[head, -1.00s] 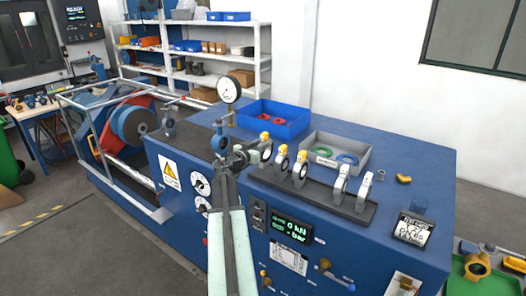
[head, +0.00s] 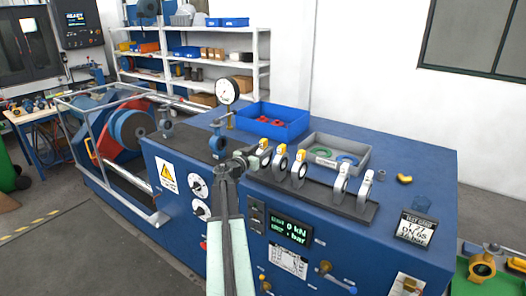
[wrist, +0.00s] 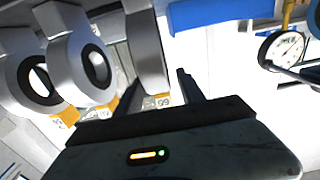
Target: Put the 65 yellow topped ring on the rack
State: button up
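The rack (head: 330,200) is a dark strip on the blue bench, with several upright grey rings in a row. Three have yellow tops; the leftmost (head: 264,155) stands at the rack's left end, beside my gripper (head: 248,157). In the wrist view that ring (wrist: 147,50) is edge-on, at or just beyond the fingers, with a yellow label whose number looks like 65, upside down. My gripper (wrist: 160,90) is open, with a gap between ring and right finger. The other yellow-topped rings (wrist: 82,60) stand to the left. Whether the ring's foot is fully seated is hidden.
A blue bin (head: 268,122) with red rings and a grey tray (head: 335,155) with green and blue rings stand behind the rack. A dial gauge (head: 227,91) rises left of the bin. A small yellow fitting (head: 404,179) and a sign (head: 414,229) are at right.

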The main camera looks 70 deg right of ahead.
jog(key=shift+r, duration=0.15)
jog(key=shift+a, duration=0.25)
jog(key=v, duration=1.1)
jog(key=shift+w+a, duration=0.15)
jog(key=shift+a, duration=0.05)
